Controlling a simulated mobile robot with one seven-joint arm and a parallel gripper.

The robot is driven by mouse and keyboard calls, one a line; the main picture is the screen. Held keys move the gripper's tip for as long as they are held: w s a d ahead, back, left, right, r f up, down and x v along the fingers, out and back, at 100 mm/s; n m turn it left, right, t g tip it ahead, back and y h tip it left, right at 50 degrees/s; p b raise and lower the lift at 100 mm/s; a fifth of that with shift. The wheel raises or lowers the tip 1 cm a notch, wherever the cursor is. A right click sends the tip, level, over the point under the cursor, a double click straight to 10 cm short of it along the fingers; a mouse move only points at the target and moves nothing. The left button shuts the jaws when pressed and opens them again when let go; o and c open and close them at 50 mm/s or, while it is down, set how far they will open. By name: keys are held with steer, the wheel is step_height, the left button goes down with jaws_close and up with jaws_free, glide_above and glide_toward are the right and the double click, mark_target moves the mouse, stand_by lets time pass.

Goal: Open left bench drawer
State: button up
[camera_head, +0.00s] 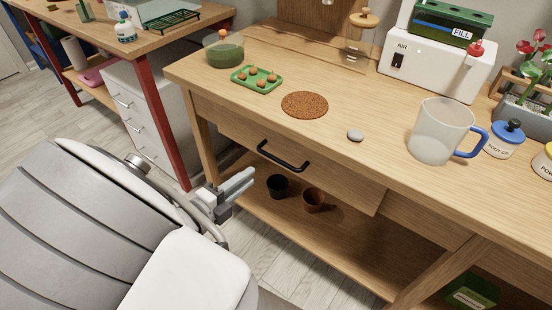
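The left bench drawer (335,183) is a wooden front below the bench top, with a black bar handle (283,157) near its middle. Its lower right corner seems to stand a little proud of the panel beside it; I cannot tell whether it is slightly open. My gripper (245,181) is left of and a little below the handle, in front of the bench, its grey fingers pointing right. It is apart from the handle in the picture and holds nothing that I can see. The fingers look close together, but the gap between them is unclear.
The bench top (370,108) holds a green seedling tray (257,79), a cork mat (305,104), a grey stone (356,135) and a clear jug (440,130). A red-legged table (158,112) stands left.

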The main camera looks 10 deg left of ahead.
mark_target(275, 159)
steer(key=shift+b+x, duration=1.85)
steer(key=shift+x, duration=3.9)
steer(key=shift+r, duration=0.1)
jaws_close()
